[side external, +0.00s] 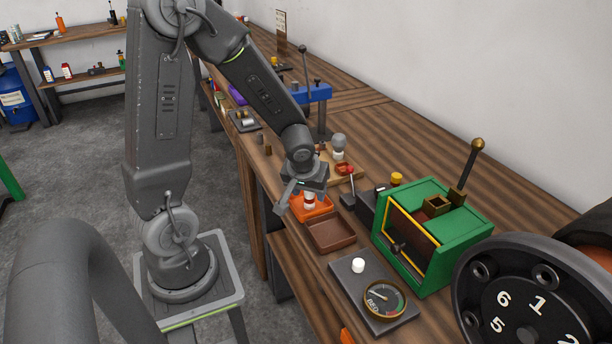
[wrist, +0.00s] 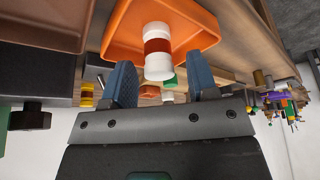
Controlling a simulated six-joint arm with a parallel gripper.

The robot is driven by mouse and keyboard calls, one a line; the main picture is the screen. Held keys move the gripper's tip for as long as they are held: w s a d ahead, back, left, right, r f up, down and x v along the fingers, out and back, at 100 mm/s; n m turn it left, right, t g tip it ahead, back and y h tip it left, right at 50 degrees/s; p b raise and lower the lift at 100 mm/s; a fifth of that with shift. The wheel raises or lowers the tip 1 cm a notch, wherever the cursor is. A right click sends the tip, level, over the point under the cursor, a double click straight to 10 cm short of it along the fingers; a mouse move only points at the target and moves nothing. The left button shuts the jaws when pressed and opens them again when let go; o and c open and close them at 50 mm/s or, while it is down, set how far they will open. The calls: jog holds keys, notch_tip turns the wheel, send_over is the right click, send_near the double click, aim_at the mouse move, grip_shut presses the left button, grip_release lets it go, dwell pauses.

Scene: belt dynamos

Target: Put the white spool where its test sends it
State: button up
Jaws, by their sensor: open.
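The white spool (side external: 309,199) has a dark red band around its middle. It is in the orange tray (side external: 328,209), and in the wrist view the spool (wrist: 158,35) shows against the orange tray (wrist: 200,28). My gripper (side external: 296,205) is low at the tray, partly hiding the spool in the side view. In the wrist view my gripper (wrist: 161,75) is open, with one finger to each side of the spool's near end and visible gaps between. I cannot tell how deep the spool sits between the fingers.
An empty brown tray (side external: 331,232) lies beside the orange one. Nearer is a dark plate (side external: 350,284) with a white knob (side external: 358,265) and a round dial (side external: 385,299). A green box (side external: 440,225) with a lever (side external: 468,165) stands to the right.

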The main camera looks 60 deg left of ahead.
jog(key=v, duration=1.1)
jog(key=s+d+r+m+t+h, duration=0.1)
jog(key=s+d+r+m, duration=0.3)
jog(key=d, duration=0.2)
jog(key=s+d+r+m+t+h, duration=0.1)
jog(key=s+d+r+m+h, duration=0.1)
jog(key=s+d+r+m, duration=0.1)
jog(key=d+r+m, duration=0.1)
jog(key=d+m, duration=0.1)
jog(key=shift+s+d, duration=0.4)
